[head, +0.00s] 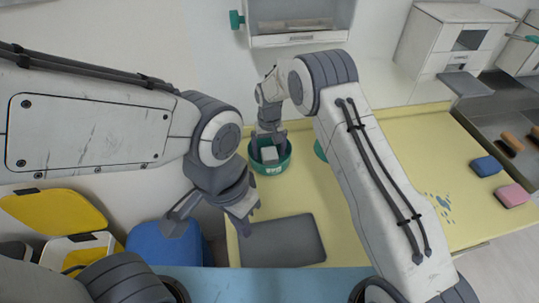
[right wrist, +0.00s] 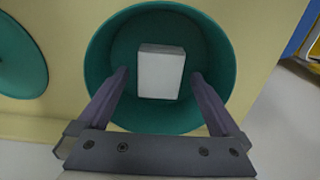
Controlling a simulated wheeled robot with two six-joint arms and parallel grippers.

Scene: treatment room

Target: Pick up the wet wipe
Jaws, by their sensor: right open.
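A small pale block (head: 269,155), which I take to be the wet wipe, sits inside a round green bowl (head: 274,169) on the yellow table. In the right wrist view the block (right wrist: 160,72) lies in the bowl (right wrist: 113,48) between my fingers, with a gap on each side. My right gripper (head: 268,148) is open and reaches down into the bowl; it also shows in the right wrist view (right wrist: 160,80). My left gripper (head: 210,222) is open and empty, left of the table's grey mat.
A grey mat (head: 282,241) lies on the yellow table (head: 345,232). A second green round thing (head: 320,151) is partly hidden by my right arm. Blue spots (head: 440,203), a blue sponge (head: 486,166) and a pink sponge (head: 511,196) are at the right. Bins (head: 160,243) stand left.

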